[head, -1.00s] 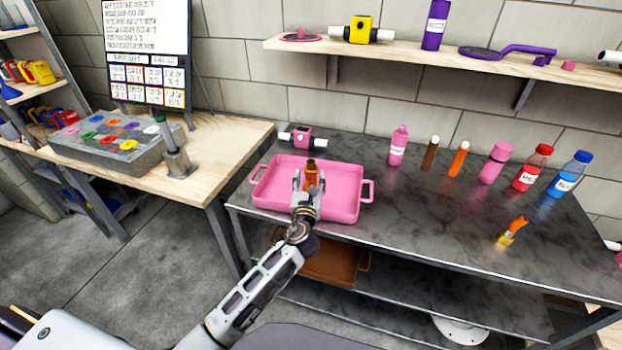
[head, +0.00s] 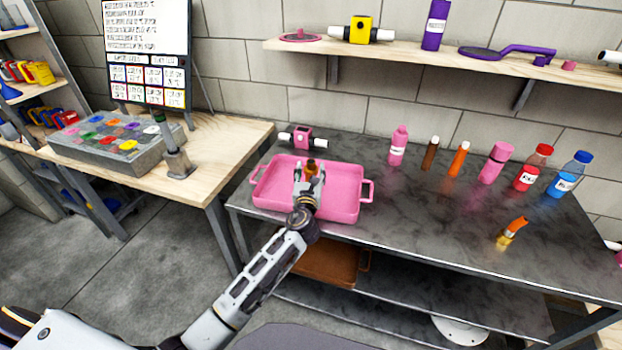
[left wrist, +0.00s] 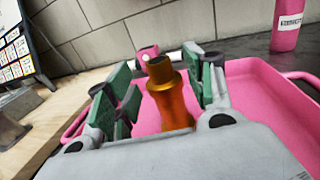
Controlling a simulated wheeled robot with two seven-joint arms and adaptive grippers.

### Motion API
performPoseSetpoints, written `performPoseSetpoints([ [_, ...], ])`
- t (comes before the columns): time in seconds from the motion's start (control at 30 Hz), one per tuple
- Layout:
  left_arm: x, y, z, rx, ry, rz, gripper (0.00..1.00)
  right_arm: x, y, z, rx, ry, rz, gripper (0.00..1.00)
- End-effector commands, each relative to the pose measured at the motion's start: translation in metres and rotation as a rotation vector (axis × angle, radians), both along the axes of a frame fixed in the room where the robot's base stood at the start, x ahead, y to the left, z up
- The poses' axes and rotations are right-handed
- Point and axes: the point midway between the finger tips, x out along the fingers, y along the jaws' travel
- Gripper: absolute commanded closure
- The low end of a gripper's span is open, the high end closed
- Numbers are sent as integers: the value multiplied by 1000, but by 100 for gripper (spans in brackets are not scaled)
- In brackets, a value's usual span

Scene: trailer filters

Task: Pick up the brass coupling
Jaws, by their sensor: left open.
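The brass coupling (left wrist: 170,94), an upright amber-brass cylinder with a narrower collar, stands in the pink tray (left wrist: 268,88). In the head view the coupling (head: 311,165) shows only at its top; my gripper hides the rest. My left gripper (head: 309,172) is open, over the tray, with the coupling between its fingers. In the left wrist view the green-padded fingers stand on either side of the coupling, and I cannot tell whether either pad touches it. The coupling's lower end is hidden by the gripper body. My right gripper is out of view.
A pink valve-like part (head: 303,137) lies behind the tray. Several bottles and tubes stand to the right, including a pink bottle (head: 398,146). An orange-and-gold piece (head: 511,231) is near the table's front. The dark tabletop (head: 420,215) between is clear.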

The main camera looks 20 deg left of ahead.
Motion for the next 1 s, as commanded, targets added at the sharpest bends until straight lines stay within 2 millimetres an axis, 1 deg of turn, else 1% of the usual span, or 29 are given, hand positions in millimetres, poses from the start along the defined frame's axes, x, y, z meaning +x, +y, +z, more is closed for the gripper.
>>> performPoseSetpoints([
  [0.3,29,8,4,-1,0,0,47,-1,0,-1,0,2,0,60],
  [0.43,38,10,4,0,0,0,47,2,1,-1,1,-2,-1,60],
  [0.6,42,11,3,-1,1,0,47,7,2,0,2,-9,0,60],
  [1.0,42,11,3,-1,1,0,47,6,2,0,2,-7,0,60],
])
